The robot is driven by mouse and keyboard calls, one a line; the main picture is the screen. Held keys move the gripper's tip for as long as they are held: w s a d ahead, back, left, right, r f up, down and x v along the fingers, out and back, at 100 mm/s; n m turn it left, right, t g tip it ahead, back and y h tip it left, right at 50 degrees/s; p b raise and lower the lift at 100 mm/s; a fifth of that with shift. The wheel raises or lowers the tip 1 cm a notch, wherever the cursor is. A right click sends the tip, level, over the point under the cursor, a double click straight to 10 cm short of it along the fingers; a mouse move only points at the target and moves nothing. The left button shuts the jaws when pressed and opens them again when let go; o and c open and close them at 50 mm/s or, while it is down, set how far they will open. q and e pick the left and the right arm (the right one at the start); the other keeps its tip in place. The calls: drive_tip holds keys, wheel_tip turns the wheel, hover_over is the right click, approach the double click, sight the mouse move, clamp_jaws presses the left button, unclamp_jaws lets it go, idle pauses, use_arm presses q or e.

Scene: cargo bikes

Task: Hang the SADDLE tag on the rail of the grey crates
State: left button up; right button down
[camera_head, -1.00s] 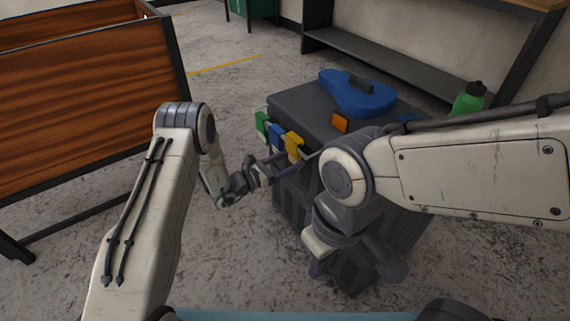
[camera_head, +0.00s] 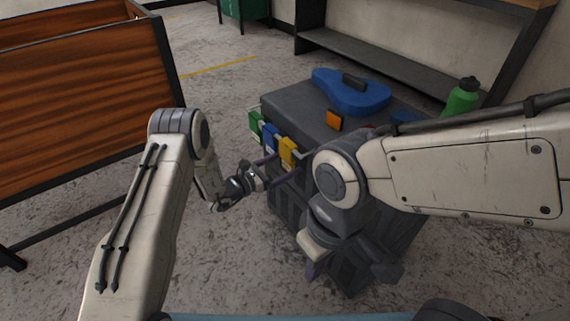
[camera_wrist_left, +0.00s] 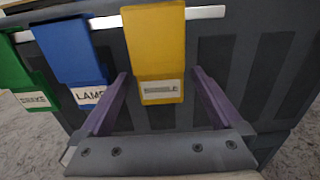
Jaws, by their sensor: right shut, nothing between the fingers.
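The yellow tag (camera_wrist_left: 155,55) is at the white rail (camera_wrist_left: 205,13) on the front of the grey crates (camera_head: 290,98). Its small label is blurred but looks like SADDLE. It covers part of the rail and appears to hang from it; it also shows in the head view (camera_head: 287,152). My left gripper (camera_wrist_left: 155,85) is open, with one purple finger on each side of the yellow tag's lower part and gaps between. It also shows in the head view (camera_head: 280,163). My right gripper (camera_head: 312,270) is shut and empty in front of the crates, partly hidden by its wrist.
A blue LAMP tag (camera_wrist_left: 72,52) and a green BRAKE tag (camera_wrist_left: 15,75) hang left of the yellow one. A blue case-like object (camera_head: 345,95), an orange piece (camera_head: 334,121) and a green bottle (camera_head: 461,98) are on or behind the crate top. A wooden panel (camera_head: 80,95) stands left.

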use_arm(q)
drive_tip(key=p+v, duration=0.2)
drive_tip(key=v, duration=0.8)
drive_tip(key=s+d+r+m+g, duration=0.5)
drive_tip(key=s+m+g, duration=0.3)
drive_tip(key=s+g, duration=0.15)
drive_tip(key=s+a+r+m+g+y, duration=0.3)
drive_tip(key=s+a+m+y, duration=0.75)
drive_tip(key=s+m, duration=0.2)
drive_tip(key=w+a+r+m+t+y, duration=0.2)
drive_tip(key=a+r+m+t+y, duration=0.2)
drive_tip(key=r+m+t, duration=0.1)
drive_tip(key=s+d+r+m+g+p, duration=0.1)
drive_tip(key=s+d+r+m+g, duration=0.2)
drive_tip(key=s+d, duration=0.4)
drive_tip(key=s+d+r+m, duration=0.35)
drive_tip(key=s+d, duration=0.25)
drive_tip(key=s, duration=0.2)
wheel_tip(320, 180, up, 30)
drive_tip(key=p, duration=3)
drive_tip(key=shift+w+h+p, duration=0.3)
drive_tip(key=shift+w+h, duration=0.15)
